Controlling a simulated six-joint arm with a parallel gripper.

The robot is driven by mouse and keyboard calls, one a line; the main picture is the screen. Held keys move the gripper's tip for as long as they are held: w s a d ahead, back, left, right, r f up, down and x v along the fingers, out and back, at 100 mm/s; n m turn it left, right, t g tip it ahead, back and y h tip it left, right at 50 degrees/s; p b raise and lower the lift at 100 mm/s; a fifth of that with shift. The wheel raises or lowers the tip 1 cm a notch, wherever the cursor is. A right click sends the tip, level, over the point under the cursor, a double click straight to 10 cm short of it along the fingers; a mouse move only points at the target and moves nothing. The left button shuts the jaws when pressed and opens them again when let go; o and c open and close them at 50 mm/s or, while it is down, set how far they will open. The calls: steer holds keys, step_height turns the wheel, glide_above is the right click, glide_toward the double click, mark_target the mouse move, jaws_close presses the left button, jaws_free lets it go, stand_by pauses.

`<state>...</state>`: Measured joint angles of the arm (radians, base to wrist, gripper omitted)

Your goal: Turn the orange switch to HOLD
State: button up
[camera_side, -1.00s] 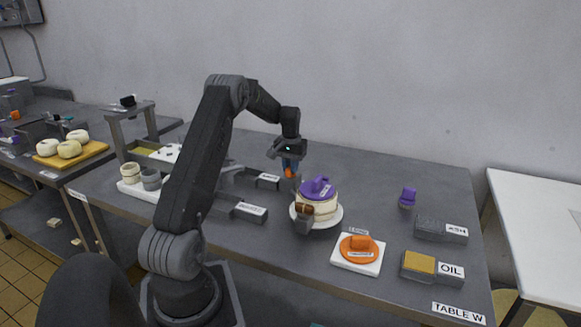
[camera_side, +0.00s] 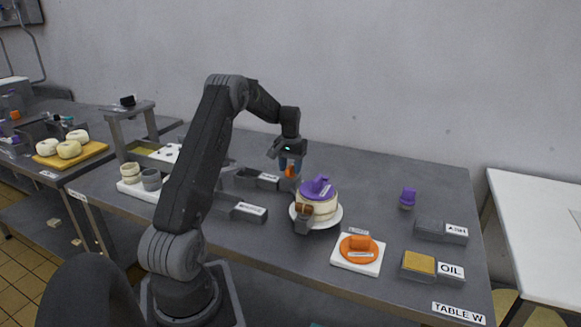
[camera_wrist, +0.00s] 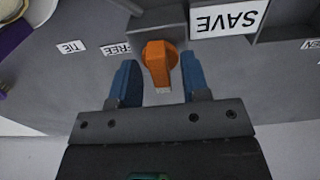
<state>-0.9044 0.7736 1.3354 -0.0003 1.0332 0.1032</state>
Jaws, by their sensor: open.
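An orange switch (camera_wrist: 160,62) with a round base and a raised bar shows in the wrist view. Its bar points down toward my gripper. My gripper (camera_wrist: 157,78) is open, with one blue finger on each side of the bar and visible gaps between. A FREE label (camera_wrist: 115,50) lies left of the switch. I see no label reading HOLD. In the side view, my gripper (camera_side: 290,163) points down over the orange switch (camera_side: 290,172), which it partly hides.
A purple-topped round stack on a white plate (camera_side: 335,220) stands close to the right of my gripper. Grey blocks and trays lie around. A SAVE label (camera_wrist: 228,18) is beside the switch.

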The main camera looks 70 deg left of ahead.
mark_target(291, 167)
step_height(291, 167, up, 14)
stand_by(0.5)
steer(key=shift+f, duration=0.1)
steer(key=d+r+m+t+y, duration=0.15)
steer(key=d+r, duration=0.25)
steer(key=d, duration=0.8)
steer(key=d+r+m+t, duration=0.1)
steer(key=d+r+m, duration=0.3)
steer(key=d, duration=0.8)
steer(key=s+d+f+m+t+h, duration=0.1)
steer(key=s+d+f+m+t, duration=0.2)
steer(key=s+d, duration=1.3)
steer(key=d+f, duration=0.1)
steer(key=d, duration=0.2)
steer(key=shift+s+d+f+m, duration=0.15)
steer(key=shift+s+d+m, duration=0.1)
steer(key=shift+d+m, duration=0.15)
